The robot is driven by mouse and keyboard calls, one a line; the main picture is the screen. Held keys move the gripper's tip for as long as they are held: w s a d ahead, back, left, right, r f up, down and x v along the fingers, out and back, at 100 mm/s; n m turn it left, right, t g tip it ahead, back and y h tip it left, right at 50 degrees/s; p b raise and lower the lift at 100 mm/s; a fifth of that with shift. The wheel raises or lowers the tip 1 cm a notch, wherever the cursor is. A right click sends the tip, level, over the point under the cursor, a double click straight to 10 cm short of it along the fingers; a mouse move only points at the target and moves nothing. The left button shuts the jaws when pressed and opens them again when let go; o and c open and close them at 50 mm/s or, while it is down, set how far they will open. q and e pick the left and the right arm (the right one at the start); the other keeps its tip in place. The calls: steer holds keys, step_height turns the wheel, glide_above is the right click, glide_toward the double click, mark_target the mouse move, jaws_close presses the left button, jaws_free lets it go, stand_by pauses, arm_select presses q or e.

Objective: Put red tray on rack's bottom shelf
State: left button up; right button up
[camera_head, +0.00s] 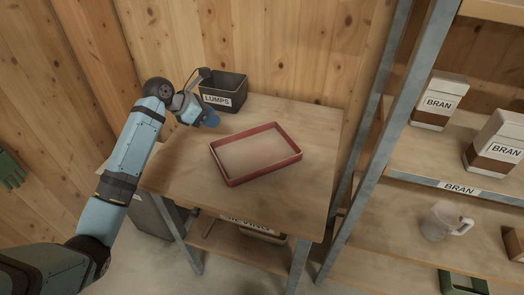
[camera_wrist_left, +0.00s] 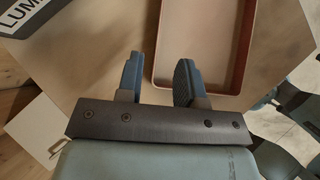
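The red tray (camera_head: 262,174) lies empty on the wooden table, a shallow rectangle with a raised red rim. Its rim (camera_wrist_left: 151,45) also shows at the top of the left wrist view. My left gripper (camera_head: 209,121) is above the table's left part, beside the LUMPS bin and apart from the tray. My right gripper is not seen.
A dark LUMPS bin (camera_head: 222,91) stands at the table's back left. On the rack are BRAN boxes (camera_head: 439,102), a clear jug (camera_head: 445,221) and a green crate (camera_head: 463,284) low down. The rack's metal post stands between table and shelves. A labelled bin (camera_head: 252,228) sits under the table.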

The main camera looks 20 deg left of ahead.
arm_select(q)
steer(key=b+x, duration=0.1)
steer(key=x, duration=0.6)
steer(key=shift+f, duration=0.2)
steer(key=b+x, duration=0.2)
steer(key=x, duration=0.3)
steer(key=shift+w+d+f, duration=0.1)
steer(key=shift+w+d, duration=0.15)
steer(key=shift+d, duration=0.1)
jaws_close()
